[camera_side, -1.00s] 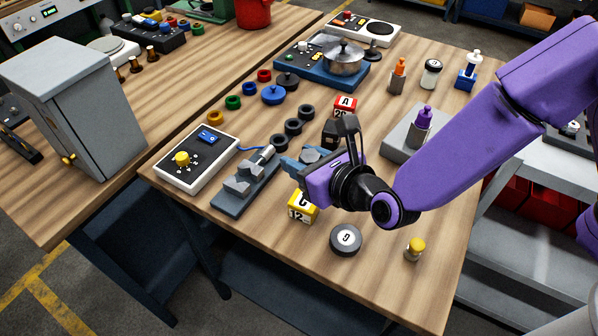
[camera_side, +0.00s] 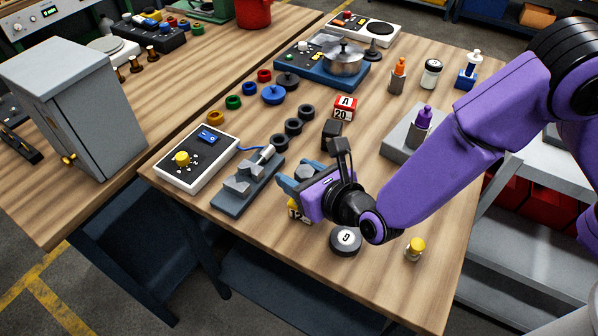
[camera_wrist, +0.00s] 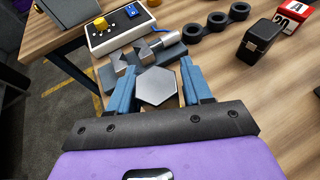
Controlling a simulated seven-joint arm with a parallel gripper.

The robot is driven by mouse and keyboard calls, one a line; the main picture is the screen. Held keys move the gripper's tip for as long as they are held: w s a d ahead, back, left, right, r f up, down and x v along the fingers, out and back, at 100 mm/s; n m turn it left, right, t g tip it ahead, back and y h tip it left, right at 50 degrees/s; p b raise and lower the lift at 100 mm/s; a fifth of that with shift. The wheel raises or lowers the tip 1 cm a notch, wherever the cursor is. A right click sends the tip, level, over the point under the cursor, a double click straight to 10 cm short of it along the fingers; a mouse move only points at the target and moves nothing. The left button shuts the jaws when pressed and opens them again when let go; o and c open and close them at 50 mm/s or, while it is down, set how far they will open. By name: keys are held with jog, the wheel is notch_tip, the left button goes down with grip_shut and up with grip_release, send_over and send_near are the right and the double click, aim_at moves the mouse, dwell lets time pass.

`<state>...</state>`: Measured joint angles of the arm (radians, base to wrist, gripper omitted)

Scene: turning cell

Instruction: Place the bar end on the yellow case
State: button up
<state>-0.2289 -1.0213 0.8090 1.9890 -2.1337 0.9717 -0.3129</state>
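The bar end is a grey hexagonal piece (camera_wrist: 156,87) between the two blue fingers of my gripper (camera_wrist: 157,84), which touch it on both sides. In the side view my gripper (camera_side: 303,177) has the bar end (camera_side: 305,172) over the front part of the table. The yellow case (camera_side: 296,213), a small block with a white number label, is directly below my gripper in the side view and mostly hidden by it. I cannot tell whether the bar end touches the case. The case is not visible in the wrist view.
A grey vise-like fixture (camera_side: 243,187) and a control box with a yellow knob (camera_side: 197,165) are to the left. A dark round disc (camera_side: 346,240) and a small yellow-topped piece (camera_side: 414,249) are close on the right. A black block (camera_side: 331,133) and red case (camera_side: 345,107) are behind.

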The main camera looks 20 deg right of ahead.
jog(key=shift+o, duration=0.5)
jog(key=shift+r, duration=0.25)
jog(key=v, duration=1.2)
